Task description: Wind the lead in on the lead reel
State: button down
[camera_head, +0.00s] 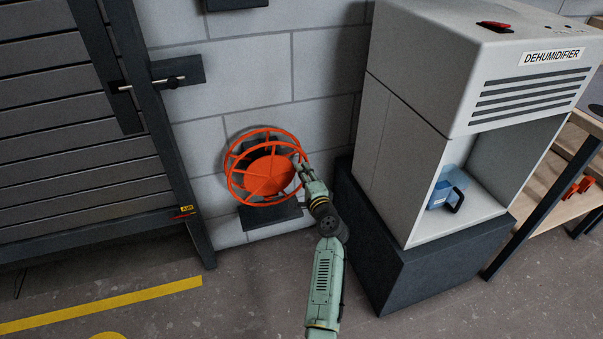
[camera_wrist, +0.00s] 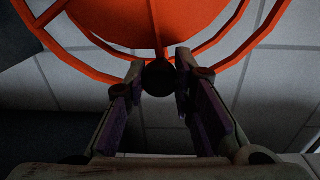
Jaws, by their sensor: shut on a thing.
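The orange lead reel (camera_head: 268,176) stands against the block wall on a dark bracket, low down. It has open round rims with spokes and a solid orange disc. My gripper (camera_head: 300,165) is at the right side of the reel in the head view. In the wrist view the reel (camera_wrist: 150,22) fills the top, and my gripper (camera_wrist: 159,82) has its fingertips on either side of a dark round knob (camera_wrist: 159,78) by the reel's rim. The gripper is shut on this knob. I cannot make out the lead itself.
A grey dehumidifier (camera_head: 408,110) on a dark plinth (camera_head: 375,240) stands close to the right of my arm, with a blue container (camera_head: 447,187) in its bay. A dark slatted gate (camera_head: 80,130) is at the left. The floor (camera_head: 240,290) in front is clear.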

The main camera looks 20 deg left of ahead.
jog(key=shift+f+m, duration=0.7)
jog(key=shift+m, duration=0.1)
jog(key=c, duration=1.3)
grip_release()
jog(key=shift+c, duration=0.2)
notch_tip(320, 180, up, 10)
jog(key=shift+d, duration=0.1)
